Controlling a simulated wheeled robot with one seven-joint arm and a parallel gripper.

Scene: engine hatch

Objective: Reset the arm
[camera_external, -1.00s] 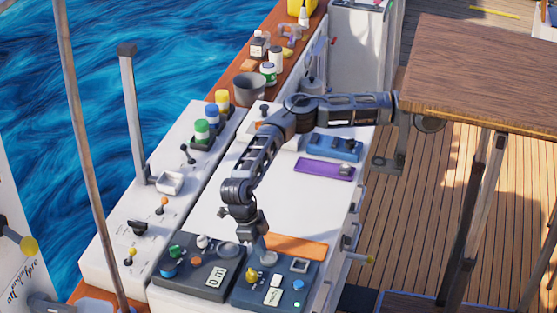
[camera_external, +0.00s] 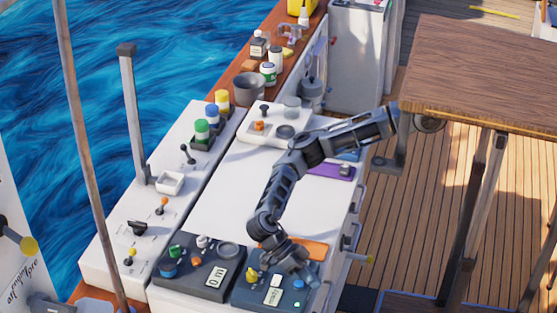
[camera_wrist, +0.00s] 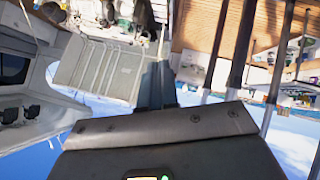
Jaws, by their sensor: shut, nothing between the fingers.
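My arm reaches from the right side over the white console top (camera_external: 225,195) and bends down toward its front. Whether the gripper touches the panel cannot be told.
A second dark panel (camera_external: 200,262) lies to the left. An orange plate (camera_external: 310,248) and a purple plate (camera_external: 330,171) lie near the arm. Paint jars (camera_external: 202,131) and a grey bucket (camera_external: 249,89) stand farther back. A wooden table (camera_external: 480,70) is at the right. The middle console top is clear.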

